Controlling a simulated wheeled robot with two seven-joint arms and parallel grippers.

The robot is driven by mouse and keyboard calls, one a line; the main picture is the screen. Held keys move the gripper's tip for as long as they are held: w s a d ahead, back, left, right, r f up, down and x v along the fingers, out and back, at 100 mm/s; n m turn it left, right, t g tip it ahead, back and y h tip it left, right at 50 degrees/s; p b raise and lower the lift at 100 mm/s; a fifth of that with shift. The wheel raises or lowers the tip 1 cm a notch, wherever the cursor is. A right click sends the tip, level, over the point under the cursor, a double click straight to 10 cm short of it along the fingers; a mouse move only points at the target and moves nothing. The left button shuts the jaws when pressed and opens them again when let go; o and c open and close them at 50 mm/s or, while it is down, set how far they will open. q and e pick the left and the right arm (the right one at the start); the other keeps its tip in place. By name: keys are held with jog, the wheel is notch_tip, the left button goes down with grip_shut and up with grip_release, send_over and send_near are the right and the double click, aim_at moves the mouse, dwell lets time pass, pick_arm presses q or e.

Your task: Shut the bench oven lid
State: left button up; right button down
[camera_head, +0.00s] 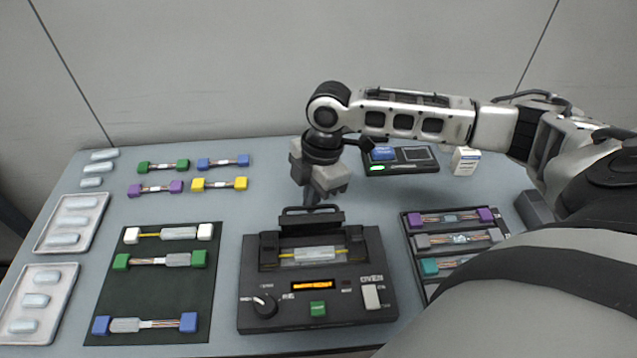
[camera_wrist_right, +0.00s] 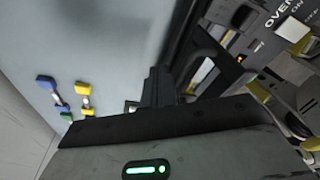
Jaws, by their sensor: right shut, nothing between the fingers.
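The bench oven (camera_head: 345,318) is a black box at the front middle of the table, with a knob, a green button and a lit orange display. Its lid (camera_head: 310,223) stands raised at the back edge. A clear sleeve with yellow fiber (camera_head: 312,253) lies in the oven's open top. My right gripper (camera_head: 312,203) points down just behind the lid's top edge, shut and empty; I cannot tell whether it touches the lid. In the right wrist view the fingers (camera_wrist_right: 160,88) are beside the dark lid frame (camera_wrist_right: 208,52). My left gripper is not in view.
A dark mat (camera_head: 150,295) with several fiber pieces lies left of the oven. A rack (camera_head: 412,236) with more pieces stands at the right, partly hidden by my arm. A black device (camera_head: 400,168) and a small white box (camera_head: 465,161) stand at the back right.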

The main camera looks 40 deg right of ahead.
aim_at(314, 214)
jog(key=shift+s+a+p, duration=0.35)
jog(key=shift+s+p, duration=0.05)
jog(key=shift+s, duration=0.2)
jog(key=shift+s+a+p, duration=0.3)
jog(key=shift+s+p, duration=0.1)
jog(key=shift+s, duration=0.15)
jog(key=shift+s+a+f, duration=0.15)
jog(key=shift+s, duration=0.05)
jog(key=shift+s+a, duration=0.6)
jog(key=shift+s, duration=0.25)
jog(key=shift+w+r, duration=0.1)
jog(key=shift+r, duration=0.15)
jog(key=shift+w+d+r, duration=0.1)
jog(key=shift+w+r, duration=0.05)
jog(key=shift+r, duration=1)
jog(key=shift+w+d+r, duration=0.15)
jog(key=shift+r, duration=0.95)
jog(key=shift+w+d+r, duration=0.1)
jog(key=shift+w+r, duration=0.05)
jog(key=shift+r, duration=1)
